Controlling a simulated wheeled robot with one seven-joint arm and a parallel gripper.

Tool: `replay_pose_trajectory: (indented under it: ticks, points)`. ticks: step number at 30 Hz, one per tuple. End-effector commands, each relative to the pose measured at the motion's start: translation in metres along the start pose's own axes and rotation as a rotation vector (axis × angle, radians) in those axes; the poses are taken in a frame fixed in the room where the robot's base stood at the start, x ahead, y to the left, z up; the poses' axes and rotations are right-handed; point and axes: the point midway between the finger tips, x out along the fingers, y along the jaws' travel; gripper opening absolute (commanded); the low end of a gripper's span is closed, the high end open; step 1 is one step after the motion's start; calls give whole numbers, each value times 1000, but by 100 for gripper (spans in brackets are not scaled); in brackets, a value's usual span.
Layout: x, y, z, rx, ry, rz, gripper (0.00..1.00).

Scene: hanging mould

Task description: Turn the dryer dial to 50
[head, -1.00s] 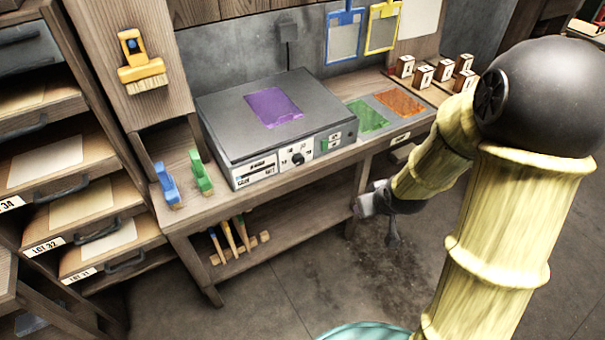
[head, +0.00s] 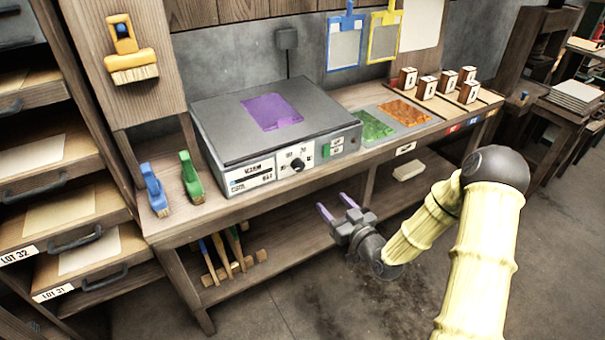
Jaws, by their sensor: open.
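The dryer (head: 300,116) is a grey box with a flat dark top on the wooden bench. Its round black dial (head: 298,165) sits on a white panel in the middle of the front face, with small marks around it too small to read. A green switch (head: 326,151) is to the right of the dial. My gripper (head: 337,208) is in front of the bench, lower than the dial and to its right in the picture. Its two purple-tipped fingers are apart, with nothing between them, and it does not touch the dryer.
A purple sheet (head: 271,112) lies on the dryer. Blue (head: 154,189) and green (head: 191,178) brushes stand left of it on the bench. Green (head: 371,125) and orange (head: 405,112) sheets lie to its right. A low shelf (head: 290,249) runs under the bench. Space before the dial is clear.

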Motion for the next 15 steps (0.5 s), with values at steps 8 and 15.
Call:
replay_pose_trajectory:
  ticks: [8,15]
  points:
    - [8,0,0,-1,-3,-1,58]
    - [43,-1,0,-1,-2,-3,58]
